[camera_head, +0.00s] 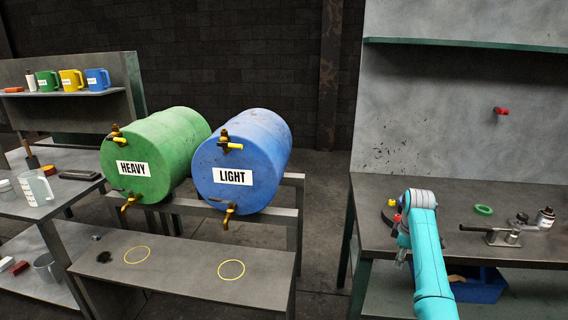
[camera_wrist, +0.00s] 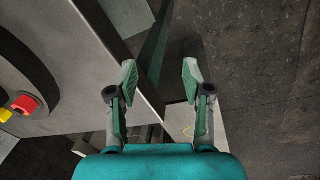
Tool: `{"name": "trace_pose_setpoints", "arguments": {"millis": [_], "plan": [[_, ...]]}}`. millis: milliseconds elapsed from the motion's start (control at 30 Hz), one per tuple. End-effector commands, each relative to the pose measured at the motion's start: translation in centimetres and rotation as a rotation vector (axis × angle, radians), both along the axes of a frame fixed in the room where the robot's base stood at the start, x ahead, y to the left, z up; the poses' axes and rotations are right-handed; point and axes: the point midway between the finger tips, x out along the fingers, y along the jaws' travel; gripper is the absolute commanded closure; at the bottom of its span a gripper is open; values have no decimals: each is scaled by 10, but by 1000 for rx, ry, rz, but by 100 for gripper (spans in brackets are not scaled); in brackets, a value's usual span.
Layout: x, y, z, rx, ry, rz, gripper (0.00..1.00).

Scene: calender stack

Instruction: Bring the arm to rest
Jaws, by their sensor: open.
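My teal arm reaches up from the bottom right in the head view, beside the near left corner of the right workbench (camera_head: 485,195). My gripper (camera_wrist: 160,75) shows in the wrist view with its two fingers apart and nothing between them. Below it are the bench edge and the dark floor. In the head view the fingers are mostly hidden by the arm.
A dark round device with a red button (camera_wrist: 26,104) is close on the left in the wrist view. The bench holds a green ring (camera_head: 483,210) and a metal tool (camera_head: 500,236).

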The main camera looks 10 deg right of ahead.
Motion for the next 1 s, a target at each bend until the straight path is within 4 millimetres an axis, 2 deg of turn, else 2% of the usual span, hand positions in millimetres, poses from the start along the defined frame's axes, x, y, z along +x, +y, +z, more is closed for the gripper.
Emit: {"name": "trace_pose_setpoints", "arguments": {"millis": [267,500,667,800,1000], "plan": [[-22,33,-95,-12,-88,-69,50],[-59,70,-177,-14,-200,-148,50],[-92,96,-220,-6,-276,-199,50],[-126,117,-251,6,-343,-242,50],[-181,147,-283,33,-438,-303,50]]}}
